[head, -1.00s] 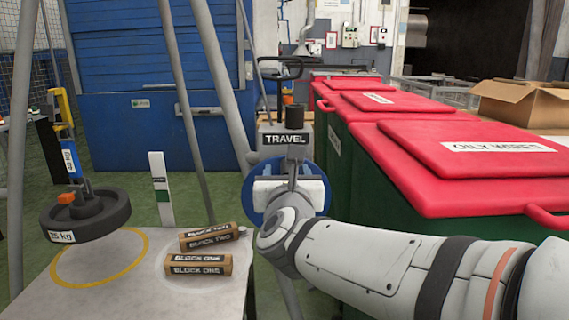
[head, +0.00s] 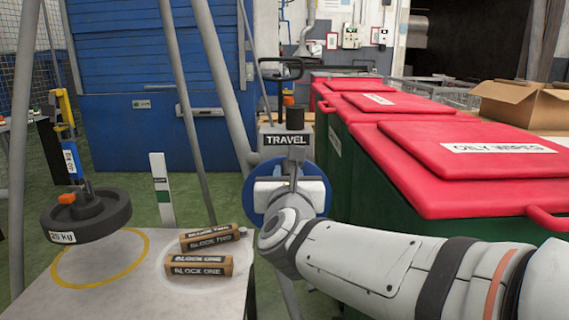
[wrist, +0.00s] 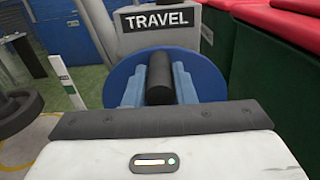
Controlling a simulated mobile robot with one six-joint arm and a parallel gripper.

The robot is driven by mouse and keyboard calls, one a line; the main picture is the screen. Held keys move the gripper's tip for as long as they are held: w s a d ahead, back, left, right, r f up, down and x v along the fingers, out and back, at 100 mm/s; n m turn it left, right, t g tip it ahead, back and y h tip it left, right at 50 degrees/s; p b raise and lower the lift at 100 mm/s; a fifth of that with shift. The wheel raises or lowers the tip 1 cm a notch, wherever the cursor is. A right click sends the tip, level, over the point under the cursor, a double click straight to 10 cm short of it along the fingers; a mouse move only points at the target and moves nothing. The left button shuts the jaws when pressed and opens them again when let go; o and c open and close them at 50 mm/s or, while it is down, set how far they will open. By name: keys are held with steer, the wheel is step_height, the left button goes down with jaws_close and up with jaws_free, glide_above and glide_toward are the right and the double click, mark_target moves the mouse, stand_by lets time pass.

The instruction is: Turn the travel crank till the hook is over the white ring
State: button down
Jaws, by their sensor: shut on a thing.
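The travel crank is a blue disc (head: 259,190) with a black handle (wrist: 160,78), below a grey box with a TRAVEL sign (head: 287,139). My gripper (wrist: 158,88) is shut on the black handle, a finger on each side; in the head view my wrist partly covers the disc. A dark 25 kg weight (head: 88,217) with an orange tab is at the left, by a yellow ring (head: 70,283) on the pale table. I cannot clearly make out the hook above it. The white ring (head: 167,277) shows faintly around the blocks, partly hidden by them.
Red-lidded green bins (head: 450,165) stand close on the right of my arm. Grey poles (head: 190,110) rise behind the table.

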steer(key=shift+a, duration=0.1)
steer(key=shift+a+f, duration=0.15)
steer(key=shift+a, duration=0.5)
steer(key=shift+a+f, duration=0.15)
steer(key=shift+a, duration=0.5)
steer(key=shift+a+f+b, duration=0.3)
steer(key=shift+a+b, duration=0.1)
steer(key=shift+a, duration=0.2)
steer(key=shift+a+f+b, duration=0.3)
steer(key=shift+a+b, duration=0.05)
steer(key=shift+a, duration=0.2)
steer(key=shift+r, duration=0.1)
